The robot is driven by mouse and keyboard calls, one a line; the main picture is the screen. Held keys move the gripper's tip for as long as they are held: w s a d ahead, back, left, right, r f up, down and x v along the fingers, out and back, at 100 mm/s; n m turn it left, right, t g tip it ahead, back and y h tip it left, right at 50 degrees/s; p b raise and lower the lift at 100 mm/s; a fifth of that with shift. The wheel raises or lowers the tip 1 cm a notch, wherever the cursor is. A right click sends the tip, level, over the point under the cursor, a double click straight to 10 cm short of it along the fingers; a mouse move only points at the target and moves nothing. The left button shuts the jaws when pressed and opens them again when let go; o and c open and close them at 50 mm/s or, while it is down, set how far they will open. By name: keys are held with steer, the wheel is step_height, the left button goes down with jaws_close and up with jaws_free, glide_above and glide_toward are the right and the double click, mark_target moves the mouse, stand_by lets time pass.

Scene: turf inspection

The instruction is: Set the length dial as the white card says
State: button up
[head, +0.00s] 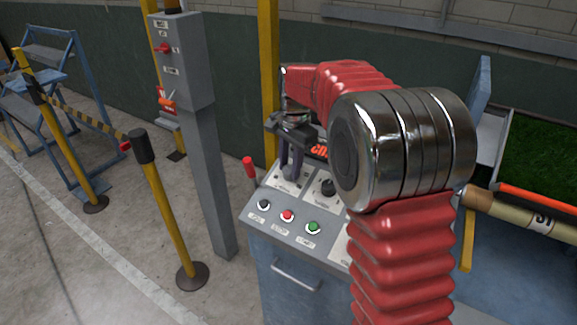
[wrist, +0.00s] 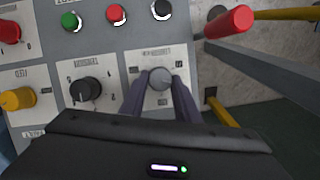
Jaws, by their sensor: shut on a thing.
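A grey round dial (wrist: 159,79) sits on a white plate with small markings on the control panel. Its lettering is too blurred to read surely. My gripper (wrist: 161,85) has its two fingers on either side of this dial and is shut on it. In the head view my gripper (head: 291,168) reaches down to the panel's back left, and its fingers hide the dial there. A black dial (wrist: 87,91) is beside it; it also shows in the head view (head: 327,188). I cannot make out a readable white card; my arm hides part of the panel.
The panel also has black (head: 264,205), red (head: 288,216) and green (head: 313,228) buttons in front, and a yellow knob (wrist: 17,99). A red-handled lever (head: 249,167) stands at the panel's left edge. A grey post (head: 205,150) and yellow barrier post (head: 165,210) stand left.

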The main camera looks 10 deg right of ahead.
steer(key=n, duration=0.3)
steer(key=n+g+h, duration=0.1)
steer(key=n, duration=0.1)
steer(key=shift+w+a+n, duration=0.25)
steer(key=shift+n, duration=0.05)
steer(key=n, duration=0.2)
steer(key=n+h, duration=0.1)
steer(key=n, duration=0.1)
steer(key=shift+w+a+r+n+g+h, duration=0.1)
steer(key=shift+a+n+g+h, duration=0.1)
steer(key=shift+n+g+h, duration=0.15)
steer(key=o, duration=1)
steer(key=shift+o, duration=0.2)
steer(key=v, duration=1.3)
steer(key=shift+r, duration=0.25)
steer(key=shift+w+a, duration=0.1)
steer(key=shift+w, duration=0.05)
